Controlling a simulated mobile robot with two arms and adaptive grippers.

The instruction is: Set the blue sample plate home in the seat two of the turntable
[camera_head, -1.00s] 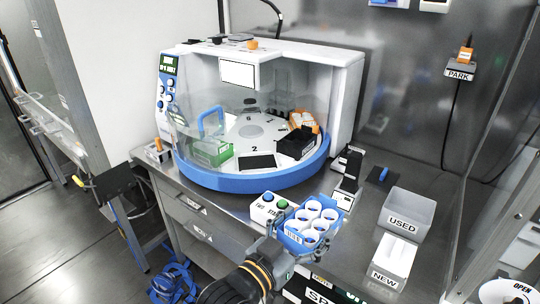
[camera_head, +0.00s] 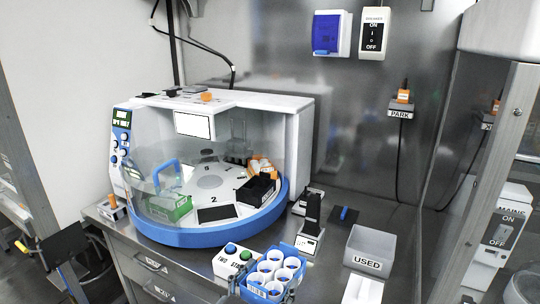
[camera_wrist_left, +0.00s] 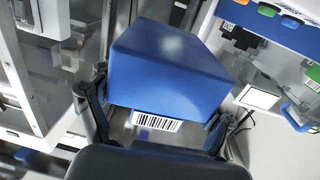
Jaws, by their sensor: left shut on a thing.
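The blue sample plate (camera_head: 252,292) with several white-rimmed round wells is at the bottom of the head view, in front of the turntable machine. My left gripper (camera_head: 266,292) is shut on it; its arm is mostly cut off by the frame. In the left wrist view the plate's blue face (camera_wrist_left: 168,70) and barcode label lie between the fingers (camera_wrist_left: 155,118). The turntable (camera_head: 185,236) has a blue rim and a white numbered disc. Seat two, marked 2, is a dark rectangle (camera_head: 217,214) at the front and looks empty. My right gripper is out of view.
A green rack (camera_head: 170,208), a black rack (camera_head: 256,190) and an orange rack (camera_head: 263,168) stand on the disc. A clear cover with a blue handle (camera_head: 165,172) is at its left. A button box (camera_head: 232,262) is beside the plate. A grey USED bin (camera_head: 368,248) is at right.

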